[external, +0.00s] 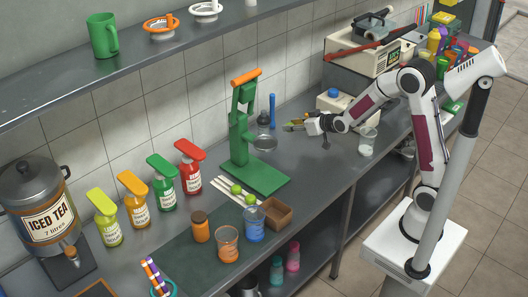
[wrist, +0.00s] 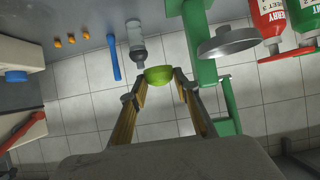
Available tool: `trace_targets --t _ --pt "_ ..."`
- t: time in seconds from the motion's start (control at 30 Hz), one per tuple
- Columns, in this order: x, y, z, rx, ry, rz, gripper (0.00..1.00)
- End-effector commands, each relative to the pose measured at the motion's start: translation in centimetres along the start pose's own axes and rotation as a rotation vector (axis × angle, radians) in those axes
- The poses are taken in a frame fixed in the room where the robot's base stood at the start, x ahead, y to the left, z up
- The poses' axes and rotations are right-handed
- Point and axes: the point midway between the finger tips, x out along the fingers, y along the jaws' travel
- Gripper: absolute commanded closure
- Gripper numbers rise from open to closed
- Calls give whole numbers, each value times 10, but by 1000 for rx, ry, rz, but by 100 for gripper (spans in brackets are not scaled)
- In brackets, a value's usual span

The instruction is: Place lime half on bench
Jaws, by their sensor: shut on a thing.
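The lime half (wrist: 158,75) is bright green and sits between the fingertips of my gripper (wrist: 159,85) in the wrist view. My gripper (external: 294,126) is shut on it, above the back part of the grey bench (external: 315,172) in the external view. There the lime half is small and its details are hard to make out. The green press (external: 240,140) stands on the bench to the left of my gripper; its green frame also shows right of the lime half in the wrist view.
A blue bar-like tool (external: 272,110) and a clear bottle (external: 263,118) are close to my gripper, by the wall. A clear glass (external: 367,141) stands to the right. Two green limes (external: 236,189) and a brown box (external: 277,213) are near the press base. Bench between box and glass is clear.

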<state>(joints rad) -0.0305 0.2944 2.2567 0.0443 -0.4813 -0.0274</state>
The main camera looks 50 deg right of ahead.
Motion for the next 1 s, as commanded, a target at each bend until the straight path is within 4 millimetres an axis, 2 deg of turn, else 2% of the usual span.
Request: trace_targets --t 0.4,1.0 --pt "33 -72 -26 -16 1 -31 84" --pt "59 -178 -40 -29 -1 -58 84"
